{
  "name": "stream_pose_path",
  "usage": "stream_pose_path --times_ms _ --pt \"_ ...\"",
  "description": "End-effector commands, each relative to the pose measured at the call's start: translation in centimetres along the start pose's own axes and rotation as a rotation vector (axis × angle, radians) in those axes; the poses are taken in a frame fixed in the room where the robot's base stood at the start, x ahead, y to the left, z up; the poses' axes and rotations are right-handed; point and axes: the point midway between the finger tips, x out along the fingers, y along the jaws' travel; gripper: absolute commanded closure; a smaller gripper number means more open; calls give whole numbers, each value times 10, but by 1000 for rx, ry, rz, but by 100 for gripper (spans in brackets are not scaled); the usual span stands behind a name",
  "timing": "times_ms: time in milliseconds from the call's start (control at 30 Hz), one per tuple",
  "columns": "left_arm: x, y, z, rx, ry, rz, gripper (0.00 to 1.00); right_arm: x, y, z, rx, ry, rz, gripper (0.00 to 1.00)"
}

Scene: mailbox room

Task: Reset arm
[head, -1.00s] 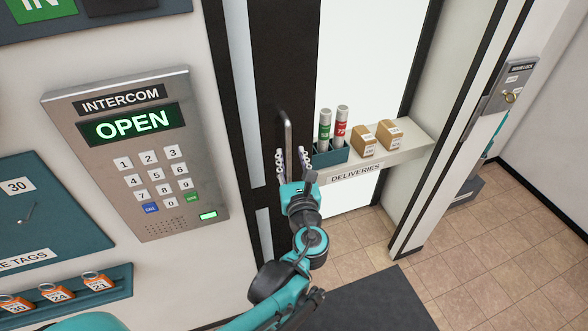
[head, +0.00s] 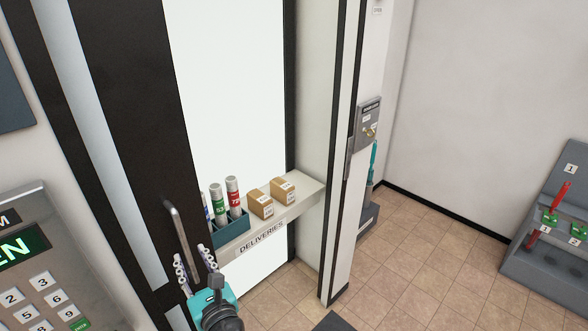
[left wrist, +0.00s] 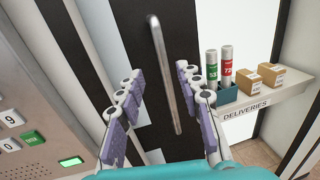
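My left gripper (head: 193,258) is at the lower left of the head view. Its two lilac fingers are spread apart with nothing held between them. The grey metal door handle (head: 177,222) stands upright on the dark door frame just beyond the fingertips. In the left wrist view the open fingers (left wrist: 158,78) flank the handle (left wrist: 164,50), with no visible contact. Whether the handle reaches between the fingertips I cannot tell. Most of my left arm is below the picture edge. My right gripper is in neither view.
A deliveries shelf (head: 306,196) right of the handle holds labelled tubes (head: 234,197) in a teal holder (head: 232,230) and two cardboard boxes (head: 261,205). The intercom (head: 50,270) is at left. A door-lock panel (head: 368,123) is on the post. A grey rack (head: 545,255) stands far right; tiled floor lies between.

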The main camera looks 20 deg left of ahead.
Motion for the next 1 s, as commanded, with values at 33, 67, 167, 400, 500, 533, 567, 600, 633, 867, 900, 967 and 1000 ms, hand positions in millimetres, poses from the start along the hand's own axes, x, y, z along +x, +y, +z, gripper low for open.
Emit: stream_pose_path --times_ms 33,67,167,400,500,533,567,600,633,867,900,967,1000 --pt "0 0 0 0 0 0 64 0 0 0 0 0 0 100" --pt "0 0 0 -2 1 0 64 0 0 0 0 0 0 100" --pt "0 -2 -7 -64 33 -1 64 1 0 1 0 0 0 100" --pt "-17 -30 -83 -808 415 95 64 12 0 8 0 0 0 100" --pt "-44 -55 -117 -1229 639 246 64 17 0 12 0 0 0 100" --pt "-54 -63 -125 -1349 704 305 64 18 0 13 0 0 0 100" --pt "-65 -71 -132 -1460 765 369 64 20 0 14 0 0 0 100" --pt "-80 -82 -138 -1599 841 462 64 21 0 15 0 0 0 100" --pt "-91 -90 -142 -1692 894 534 64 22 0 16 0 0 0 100" --pt "-154 -131 -145 -2112 1131 1013 64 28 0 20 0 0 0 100" --pt "-159 -135 -144 -2140 1147 1059 64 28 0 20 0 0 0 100" --pt "-164 -138 -143 -2164 1162 1103 64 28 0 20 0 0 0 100" --pt "-166 -139 -142 -2172 1166 1117 64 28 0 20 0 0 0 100"
